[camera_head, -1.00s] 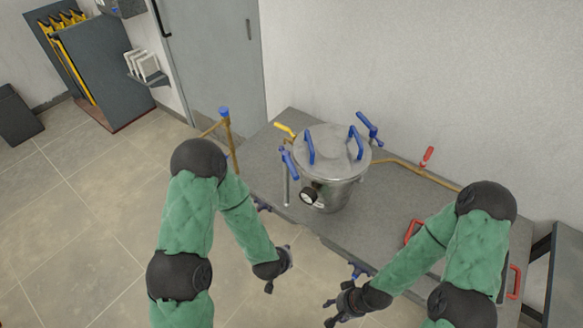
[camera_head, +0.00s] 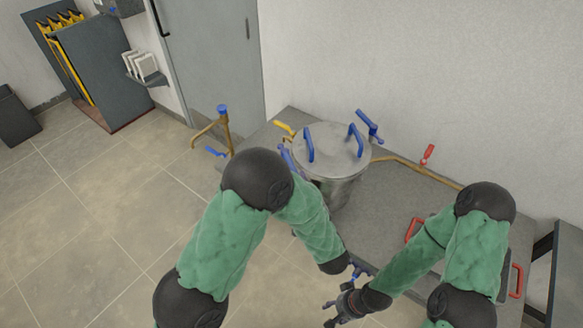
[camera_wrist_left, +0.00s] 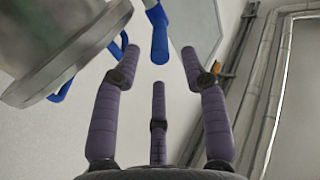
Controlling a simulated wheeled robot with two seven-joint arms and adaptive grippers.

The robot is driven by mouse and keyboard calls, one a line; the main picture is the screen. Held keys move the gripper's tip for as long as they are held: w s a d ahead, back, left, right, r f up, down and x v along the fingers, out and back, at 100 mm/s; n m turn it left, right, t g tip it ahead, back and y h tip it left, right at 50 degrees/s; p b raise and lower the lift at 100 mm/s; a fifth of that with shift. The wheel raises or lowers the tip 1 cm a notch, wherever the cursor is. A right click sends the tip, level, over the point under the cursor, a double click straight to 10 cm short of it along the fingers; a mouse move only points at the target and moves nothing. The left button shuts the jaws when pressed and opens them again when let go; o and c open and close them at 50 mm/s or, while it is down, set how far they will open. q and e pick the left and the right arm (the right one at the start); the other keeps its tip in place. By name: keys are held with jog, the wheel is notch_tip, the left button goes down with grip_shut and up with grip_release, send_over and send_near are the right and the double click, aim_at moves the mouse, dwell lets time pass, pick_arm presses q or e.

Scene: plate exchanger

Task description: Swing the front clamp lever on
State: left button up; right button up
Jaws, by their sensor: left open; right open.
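The lidded metal vessel (camera_head: 337,190) stands on the grey bench. The blue front clamp lever (camera_head: 286,157) is at its left front side, mostly hidden behind my left arm. A second blue clamp lever (camera_head: 369,127) is at the back right. In the left wrist view, a blue lever (camera_wrist_left: 159,42) hangs just beyond the fingertips of my open left gripper (camera_wrist_left: 158,72), apart from them; I cannot tell for certain which lever it is. My right gripper (camera_head: 340,308) is open and empty near the bench's front edge.
Blue lid handles (camera_head: 355,141) stand on top of the vessel. A brown standpipe (camera_head: 224,130) stands left of the bench.

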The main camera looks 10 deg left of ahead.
pick_arm(q)
jog(key=x, duration=0.7)
jog(key=shift+w+a+b, duration=0.15)
jog(key=shift+w+b, duration=0.05)
jog(key=shift+b, duration=0.2)
grip_shut()
